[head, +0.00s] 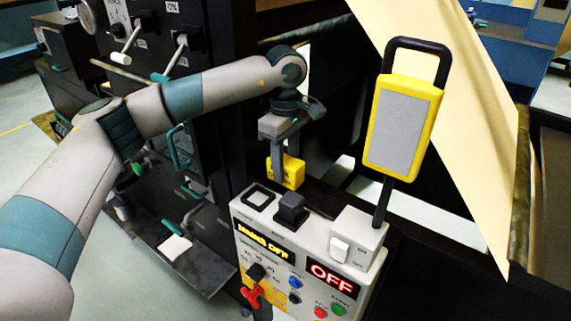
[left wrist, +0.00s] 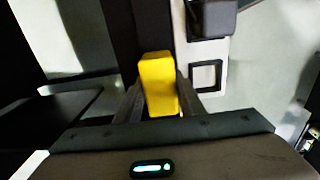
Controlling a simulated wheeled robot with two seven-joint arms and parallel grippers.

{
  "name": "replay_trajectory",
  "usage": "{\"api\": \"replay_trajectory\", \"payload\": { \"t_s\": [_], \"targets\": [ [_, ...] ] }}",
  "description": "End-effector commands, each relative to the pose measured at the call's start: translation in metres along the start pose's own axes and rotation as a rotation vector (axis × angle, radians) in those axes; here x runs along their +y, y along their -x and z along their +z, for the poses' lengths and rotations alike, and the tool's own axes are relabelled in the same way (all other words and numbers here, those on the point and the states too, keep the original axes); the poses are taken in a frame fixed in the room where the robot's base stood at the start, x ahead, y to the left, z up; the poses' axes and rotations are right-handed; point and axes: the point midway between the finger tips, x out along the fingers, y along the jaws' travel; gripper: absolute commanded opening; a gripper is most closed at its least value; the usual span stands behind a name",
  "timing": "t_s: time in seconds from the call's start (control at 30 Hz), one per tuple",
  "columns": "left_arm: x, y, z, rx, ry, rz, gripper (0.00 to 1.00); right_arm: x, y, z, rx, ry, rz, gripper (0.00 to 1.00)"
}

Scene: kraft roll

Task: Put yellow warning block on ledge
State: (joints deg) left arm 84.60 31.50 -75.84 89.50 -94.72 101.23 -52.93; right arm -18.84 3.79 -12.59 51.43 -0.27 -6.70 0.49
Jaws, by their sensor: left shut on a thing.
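The yellow warning block (head: 291,171) is between the fingers of my left gripper (head: 284,157), which is shut on it. It hangs just behind the white control box (head: 312,240), near that box's top left. In the left wrist view the yellow block (left wrist: 158,82) sits between both fingers of the left gripper (left wrist: 160,98). The flat top of the control box carries a black square outline (head: 257,197), which is empty; this outline also shows right of the block in the left wrist view (left wrist: 206,76). I cannot tell whether block and box touch. My right gripper is not in view.
A black knob (head: 291,208) stands on the control box beside the outline. A tall yellow-framed grey panel with a black handle (head: 398,125) rises at the box's right. A dark shelf with a white sheet (head: 176,248) lies lower left. A large tan sheet (head: 455,130) slopes behind.

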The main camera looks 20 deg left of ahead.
Motion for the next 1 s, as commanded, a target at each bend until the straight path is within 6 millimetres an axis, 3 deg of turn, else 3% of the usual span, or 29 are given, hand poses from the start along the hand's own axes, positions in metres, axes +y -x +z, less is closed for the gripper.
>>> {"api": "replay_trajectory", "payload": {
  "t_s": [0.1, 0.23, 0.7, 0.73, 0.8, 1.0],
  "targets": [
    [0.0, -0.006, 0.0, 0.0, 0.0, 0.0, 0.1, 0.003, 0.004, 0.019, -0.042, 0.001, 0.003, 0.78],
    [0.0, -0.008, 0.0, 0.0, 0.0, 0.001, 0.1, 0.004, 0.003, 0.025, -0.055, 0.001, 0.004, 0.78],
    [0.0, -0.01, 0.0, 0.0, 0.0, 0.001, 0.1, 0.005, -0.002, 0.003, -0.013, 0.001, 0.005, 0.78],
    [0.0, -0.01, 0.0, 0.0, 0.0, 0.0, 0.4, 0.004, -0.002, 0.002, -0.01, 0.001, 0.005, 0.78],
    [0.0, -0.01, 0.0, 0.0, 0.0, 0.0, 0.54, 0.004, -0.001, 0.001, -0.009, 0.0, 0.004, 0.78],
    [0.0, -0.01, 0.0, 0.0, 0.0, 0.0, 0.54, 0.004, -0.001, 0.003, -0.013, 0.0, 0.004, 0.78]
  ]
}}
